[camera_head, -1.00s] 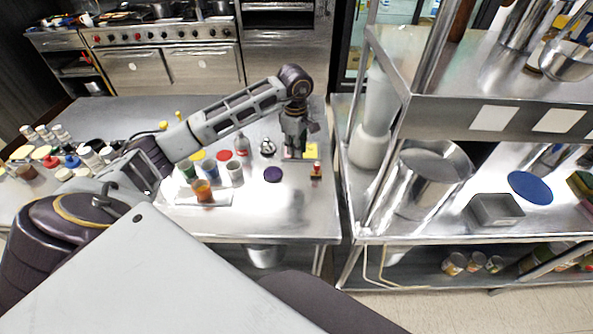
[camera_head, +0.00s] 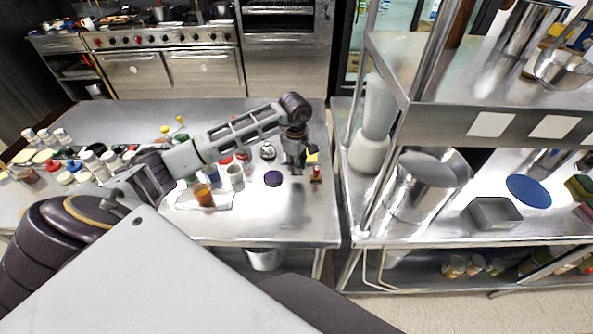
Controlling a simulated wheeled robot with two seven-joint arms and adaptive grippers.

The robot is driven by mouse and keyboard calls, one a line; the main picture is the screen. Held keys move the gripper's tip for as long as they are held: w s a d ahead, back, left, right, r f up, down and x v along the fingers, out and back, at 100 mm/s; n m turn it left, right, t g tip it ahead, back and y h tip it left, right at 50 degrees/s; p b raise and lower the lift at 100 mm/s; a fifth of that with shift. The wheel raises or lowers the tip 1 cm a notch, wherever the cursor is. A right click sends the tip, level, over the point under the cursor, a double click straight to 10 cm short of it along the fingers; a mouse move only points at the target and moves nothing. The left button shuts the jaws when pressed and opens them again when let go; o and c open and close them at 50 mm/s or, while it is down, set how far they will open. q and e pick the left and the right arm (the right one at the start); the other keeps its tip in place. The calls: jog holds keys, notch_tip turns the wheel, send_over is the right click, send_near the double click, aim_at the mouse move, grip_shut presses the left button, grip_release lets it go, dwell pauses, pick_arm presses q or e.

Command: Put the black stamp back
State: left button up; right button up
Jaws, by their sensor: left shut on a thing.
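My left gripper (camera_head: 296,168) reaches over the right end of the steel table. It is shut on a small dark thing, which I take to be the black stamp; the fingers and arm mostly hide it. A small red-and-dark stamp (camera_head: 315,174) stands just right of the gripper. A yellow block or pad (camera_head: 312,157) shows behind it, partly covered by the gripper. I cannot make out a stamp rack or the stamp's place. My right gripper is not in view.
A dark purple disc (camera_head: 273,179) lies left of the gripper. A white cup (camera_head: 236,176) and an amber jar (camera_head: 204,195) stand further left, near a pale tray (camera_head: 222,203). A steel shelf rack (camera_head: 408,238) stands right of the table. The table's front right is clear.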

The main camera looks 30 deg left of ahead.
pick_arm(q)
jog(key=shift+f, duration=1.5)
jog(key=shift+f, duration=0.2)
jog(key=o, duration=0.8)
jog(key=shift+o, duration=0.2)
jog(key=shift+r, duration=0.15)
jog(key=shift+s+r+b, duration=0.2)
jog(key=shift+r+b, duration=0.55)
jog(key=shift+r, duration=5.25)
